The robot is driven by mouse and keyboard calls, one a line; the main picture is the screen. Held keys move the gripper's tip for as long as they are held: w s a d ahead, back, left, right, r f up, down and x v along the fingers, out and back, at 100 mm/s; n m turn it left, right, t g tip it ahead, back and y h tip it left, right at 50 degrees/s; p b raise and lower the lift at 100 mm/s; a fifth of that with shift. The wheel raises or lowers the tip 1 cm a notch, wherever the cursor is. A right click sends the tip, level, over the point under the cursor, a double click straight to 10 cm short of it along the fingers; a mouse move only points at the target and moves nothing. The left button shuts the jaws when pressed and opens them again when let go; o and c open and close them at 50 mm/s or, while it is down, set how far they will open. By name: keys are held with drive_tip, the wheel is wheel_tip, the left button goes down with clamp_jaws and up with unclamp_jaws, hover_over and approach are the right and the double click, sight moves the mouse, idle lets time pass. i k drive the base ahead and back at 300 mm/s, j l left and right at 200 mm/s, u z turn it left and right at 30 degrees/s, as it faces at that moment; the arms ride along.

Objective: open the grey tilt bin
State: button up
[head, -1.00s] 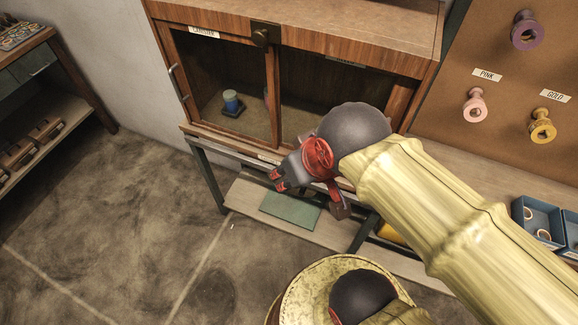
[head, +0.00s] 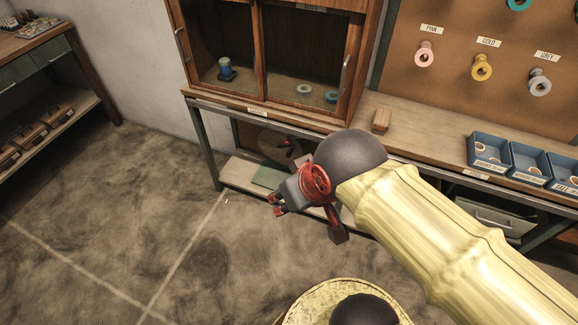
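A grey, drawer-like front with a bar handle (head: 497,220) shows under the bench at the right, partly hidden behind my arm. It looks closed; I cannot read a label that marks it as the tilt bin. My gripper (head: 277,204) is near the middle of the head view, in front of the bench's lower shelf and well left of the grey front. Its two red-tipped fingers appear a little apart, with nothing seen between them.
A glass-doored wooden cabinet (head: 258,50) stands on the bench. Blue trays (head: 489,149) line the bench at right, below a pegboard (head: 450,88) with tape spools. A wooden block (head: 381,121) lies beside the cabinet. The floor at left is clear.

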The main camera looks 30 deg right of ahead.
sight(515, 219)
drive_tip(key=z, duration=0.9)
drive_tip(key=k+l+z, duration=0.1)
drive_tip(key=z, duration=0.8)
drive_tip(key=l+z, duration=0.1)
drive_tip(key=z, duration=0.85)
drive_tip(key=l+u, duration=0.25)
drive_tip(key=u, duration=0.25)
drive_tip(key=l+u, duration=0.35)
drive_tip(key=u, duration=0.15)
drive_tip(key=l+u, duration=0.3)
drive_tip(key=u, duration=0.15)
